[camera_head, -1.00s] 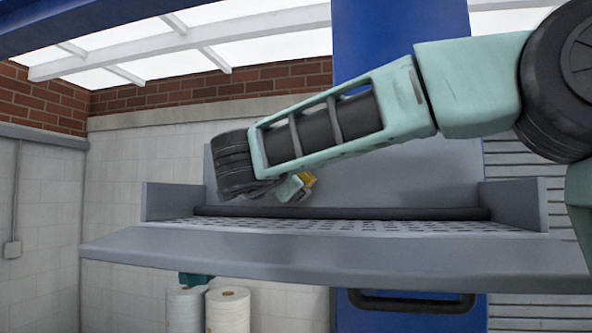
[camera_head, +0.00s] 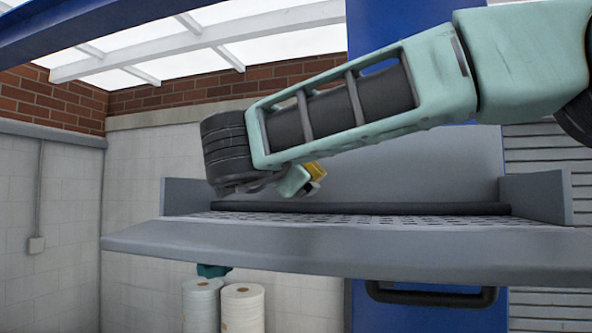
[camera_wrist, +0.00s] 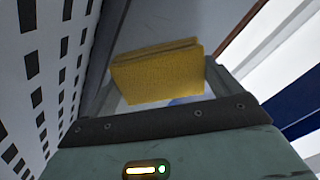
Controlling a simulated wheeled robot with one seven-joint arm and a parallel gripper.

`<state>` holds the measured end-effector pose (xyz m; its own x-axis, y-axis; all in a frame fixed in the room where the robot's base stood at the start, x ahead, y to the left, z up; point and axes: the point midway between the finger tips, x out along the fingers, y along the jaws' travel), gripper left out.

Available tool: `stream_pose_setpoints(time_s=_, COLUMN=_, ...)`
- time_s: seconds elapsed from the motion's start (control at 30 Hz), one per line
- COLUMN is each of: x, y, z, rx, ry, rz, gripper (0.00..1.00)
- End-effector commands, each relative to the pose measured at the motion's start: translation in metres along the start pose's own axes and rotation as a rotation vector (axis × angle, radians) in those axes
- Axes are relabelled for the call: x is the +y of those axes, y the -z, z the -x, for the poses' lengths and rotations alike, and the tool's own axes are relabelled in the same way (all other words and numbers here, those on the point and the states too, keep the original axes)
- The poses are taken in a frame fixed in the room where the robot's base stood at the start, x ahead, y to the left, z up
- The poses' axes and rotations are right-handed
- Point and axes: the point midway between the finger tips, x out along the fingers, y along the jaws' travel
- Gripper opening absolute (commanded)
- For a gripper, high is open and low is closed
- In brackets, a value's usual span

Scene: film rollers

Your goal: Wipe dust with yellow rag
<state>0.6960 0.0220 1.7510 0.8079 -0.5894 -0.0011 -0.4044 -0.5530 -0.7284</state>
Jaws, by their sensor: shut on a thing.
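The yellow rag (camera_wrist: 157,72) is a folded block held at the end of my gripper (camera_wrist: 160,95) in the wrist view. The gripper is shut on it. In the head view a small part of the rag (camera_head: 315,171) shows beyond my gripper (camera_head: 305,183), above the grey machine bed. The perforated bed (camera_head: 300,218) lies below it, and in the wrist view its slotted surface (camera_wrist: 38,70) runs along the left. The rag looks apart from the bed. I cannot make out any dust.
A dark roller (camera_head: 400,208) runs along the back of the bed, between raised grey side walls (camera_head: 535,195). Two white film rolls (camera_head: 243,308) stand below the bed at left. A blue column (camera_head: 425,150) rises behind.

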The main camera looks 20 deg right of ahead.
Motion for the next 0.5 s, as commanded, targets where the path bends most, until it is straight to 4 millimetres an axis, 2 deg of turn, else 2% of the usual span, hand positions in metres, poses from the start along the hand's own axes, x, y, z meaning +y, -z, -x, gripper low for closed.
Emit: stream_pose_setpoints(time_s=0.5, x=0.0000, y=-0.0005, z=0.0094, rx=-0.001, ry=0.001, rz=0.000, gripper=0.72)
